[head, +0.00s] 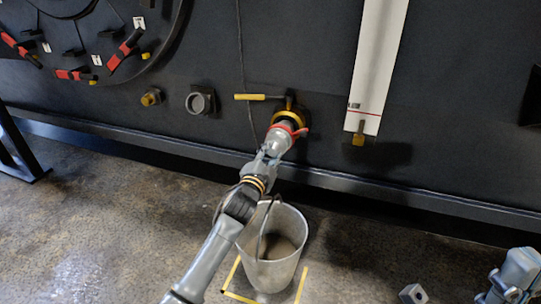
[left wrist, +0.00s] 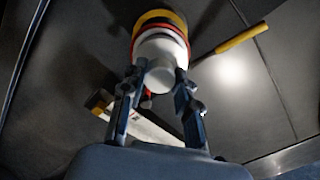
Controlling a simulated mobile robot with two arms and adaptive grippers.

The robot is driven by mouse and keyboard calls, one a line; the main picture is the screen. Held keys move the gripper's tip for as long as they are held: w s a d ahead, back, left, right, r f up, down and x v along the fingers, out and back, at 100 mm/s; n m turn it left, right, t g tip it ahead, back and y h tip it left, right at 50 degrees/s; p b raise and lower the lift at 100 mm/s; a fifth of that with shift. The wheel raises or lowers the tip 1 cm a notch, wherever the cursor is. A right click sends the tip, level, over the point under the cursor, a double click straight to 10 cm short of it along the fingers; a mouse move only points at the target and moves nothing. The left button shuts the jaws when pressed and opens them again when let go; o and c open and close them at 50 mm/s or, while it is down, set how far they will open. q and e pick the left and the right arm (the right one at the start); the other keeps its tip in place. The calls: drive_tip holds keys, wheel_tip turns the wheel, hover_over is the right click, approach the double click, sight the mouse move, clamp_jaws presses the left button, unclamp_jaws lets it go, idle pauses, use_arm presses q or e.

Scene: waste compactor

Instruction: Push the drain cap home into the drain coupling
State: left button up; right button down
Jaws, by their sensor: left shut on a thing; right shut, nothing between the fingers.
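The drain cap (left wrist: 160,50) is a pale round piece with a narrower knob and a red ring. In the head view the drain cap (head: 279,137) is against the yellow-ringed drain coupling (head: 290,117) on the dark wall. The coupling's yellow rim (left wrist: 160,17) shows behind the red ring in the left wrist view. How deep the cap sits is hard to tell. My left gripper (left wrist: 157,82) is shut on the cap's knob, one finger on each side. My right gripper (head: 494,294) is at the bottom right corner, shut and empty, partly cut off by the frame.
A yellow lever handle (head: 250,97) sticks out left of the coupling. A metal bucket (head: 290,268) stands on the floor below, inside yellow marks. A round grey fitting (head: 199,102) and a brass fitting (head: 151,97) are to the left. A white gauge board (head: 376,60) hangs right.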

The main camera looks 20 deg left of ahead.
use_arm(q)
drive_tip(key=shift+w+d+b, duration=0.1)
drive_tip(key=shift+w+b, duration=0.2)
drive_tip(key=shift+w, duration=0.8)
drive_tip(key=shift+r, duration=0.15)
clamp_jaws()
drive_tip(key=o, duration=0.9)
unclamp_jaws()
drive_tip(key=shift+w, duration=0.1)
drive_tip(key=o, duration=0.5)
drive_tip(key=shift+f, duration=0.2)
drive_tip(key=shift+o, duration=0.2)
